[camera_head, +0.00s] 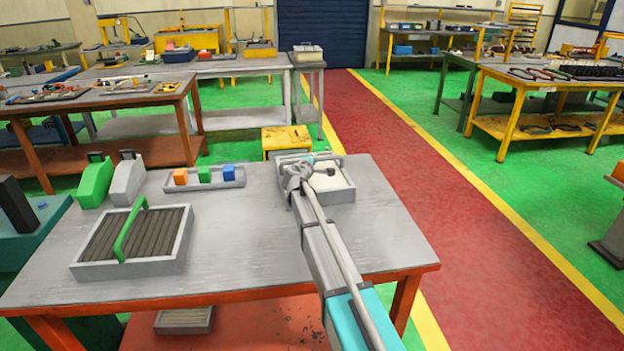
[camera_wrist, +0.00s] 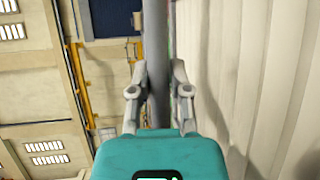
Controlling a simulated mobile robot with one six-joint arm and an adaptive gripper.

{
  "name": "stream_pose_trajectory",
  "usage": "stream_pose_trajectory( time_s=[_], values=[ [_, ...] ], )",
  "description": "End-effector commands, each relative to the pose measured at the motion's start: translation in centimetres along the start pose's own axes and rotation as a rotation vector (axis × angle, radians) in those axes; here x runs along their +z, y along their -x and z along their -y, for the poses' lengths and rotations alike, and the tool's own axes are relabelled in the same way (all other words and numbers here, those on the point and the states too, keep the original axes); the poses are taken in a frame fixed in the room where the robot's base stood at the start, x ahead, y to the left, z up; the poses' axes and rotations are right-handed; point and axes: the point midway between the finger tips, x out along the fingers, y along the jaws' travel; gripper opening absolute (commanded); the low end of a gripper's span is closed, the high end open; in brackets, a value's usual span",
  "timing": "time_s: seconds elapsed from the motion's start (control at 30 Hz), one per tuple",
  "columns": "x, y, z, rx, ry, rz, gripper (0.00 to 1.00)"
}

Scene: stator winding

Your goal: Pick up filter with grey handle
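A filter with a white top in a grey frame (camera_head: 345,194) sits at the right rear of the grey workbench. My gripper (camera_head: 296,172) is at its left side and hides part of it. In the wrist view, a grey bar that looks like the handle (camera_wrist: 155,55) runs between the two fingers of my gripper (camera_wrist: 159,75). Pale pleats (camera_wrist: 245,70) fill the right of that view. The fingers are close around the bar; whether both press on it is unclear. Another filter with dark pleats (camera_head: 110,240) and a green handle (camera_head: 126,232) lies at the left front.
A grey tray (camera_head: 226,183) with orange, green and blue blocks lies at the bench's rear. Green (camera_head: 95,184) and grey (camera_head: 128,181) parts stand to its left. The middle of the workbench (camera_head: 240,235) is clear. A yellow stool (camera_head: 287,138) stands behind.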

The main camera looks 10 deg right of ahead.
Motion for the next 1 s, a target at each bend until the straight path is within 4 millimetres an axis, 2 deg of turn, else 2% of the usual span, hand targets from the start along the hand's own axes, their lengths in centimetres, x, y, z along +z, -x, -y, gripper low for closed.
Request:
stream_pose_trajectory(
  time_s=[0.63,1.0],
  values=[
    [0.0,0.0,-0.2,0.000,0.000,0.000,0.00],
    [0.1,0.4,-2.1,0.001,0.001,-0.001,0.00]
  ],
)
